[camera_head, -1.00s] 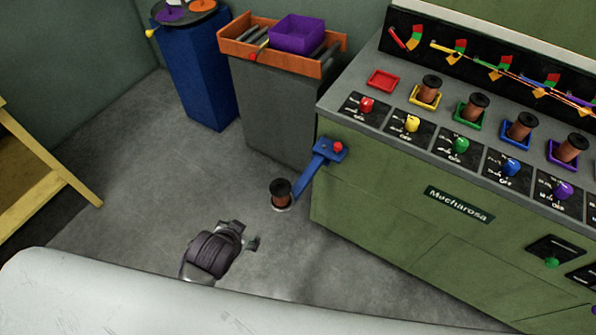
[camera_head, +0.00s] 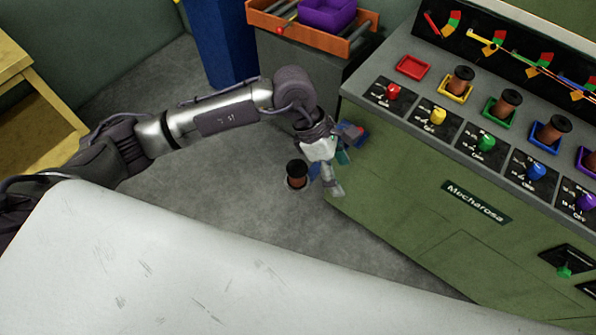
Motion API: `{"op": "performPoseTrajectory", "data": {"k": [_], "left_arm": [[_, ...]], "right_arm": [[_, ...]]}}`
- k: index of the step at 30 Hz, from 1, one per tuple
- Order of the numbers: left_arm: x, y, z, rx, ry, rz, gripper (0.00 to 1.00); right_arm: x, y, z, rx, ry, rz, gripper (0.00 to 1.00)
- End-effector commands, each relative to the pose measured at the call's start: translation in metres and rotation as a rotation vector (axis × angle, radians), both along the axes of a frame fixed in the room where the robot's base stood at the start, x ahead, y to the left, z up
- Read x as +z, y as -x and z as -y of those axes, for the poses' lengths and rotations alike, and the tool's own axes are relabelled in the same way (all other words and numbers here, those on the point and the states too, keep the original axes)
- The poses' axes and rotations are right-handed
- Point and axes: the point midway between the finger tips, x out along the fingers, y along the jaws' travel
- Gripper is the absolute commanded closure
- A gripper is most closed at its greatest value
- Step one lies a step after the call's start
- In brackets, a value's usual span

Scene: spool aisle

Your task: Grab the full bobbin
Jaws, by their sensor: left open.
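A bobbin (camera_head: 296,172) with a dark top flange and brown winding stands upright at the end of the blue arm (camera_head: 353,137) that sticks out from the machine's left side. My left gripper (camera_head: 326,178) is just right of this bobbin, pointing down. It is open and empty, and I cannot tell whether it touches the bobbin. It hides most of the blue arm. Other brown bobbins stand on the machine top in the yellow tray (camera_head: 455,93), the green tray (camera_head: 489,112) and the blue tray (camera_head: 533,139), with one at the right edge. My right gripper is not in view.
The green machine (camera_head: 420,200) fills the right, with coloured knobs and an empty red tray (camera_head: 413,67). An orange rack (camera_head: 270,18) with a purple bin (camera_head: 327,14) stands behind. A blue pillar (camera_head: 222,40) and a wooden table (camera_head: 40,110) are left. Grey floor is clear around the bobbin.

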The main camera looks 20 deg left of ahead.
Motion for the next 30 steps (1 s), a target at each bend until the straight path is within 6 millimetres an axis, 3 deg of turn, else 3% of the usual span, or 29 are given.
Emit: {"op": "performPoseTrajectory", "data": {"k": [1,3,6,8,11,21,30], "left_arm": [[-0.006,-0.014,-0.031,-0.026,-0.145,0.05,0.23],[-0.01,-0.028,-0.068,-0.048,-0.314,0.093,0.23],[-0.01,-0.039,-0.102,-0.06,-0.464,0.123,0.23],[-0.01,-0.043,-0.112,-0.061,-0.508,0.129,0.23],[-0.021,-0.043,-0.117,-0.063,-0.53,0.128,0.23],[-0.083,-0.043,-0.114,-0.062,-0.523,0.128,0.23],[-0.106,-0.044,-0.11,-0.062,-0.522,0.128,0.23]], "right_arm": [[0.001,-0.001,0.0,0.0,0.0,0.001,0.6],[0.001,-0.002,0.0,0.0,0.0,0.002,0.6],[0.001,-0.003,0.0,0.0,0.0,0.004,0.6],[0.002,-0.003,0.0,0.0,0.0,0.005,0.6],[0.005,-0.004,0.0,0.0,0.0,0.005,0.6],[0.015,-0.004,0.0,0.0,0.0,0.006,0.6],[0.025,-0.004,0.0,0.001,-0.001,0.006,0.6]]}}
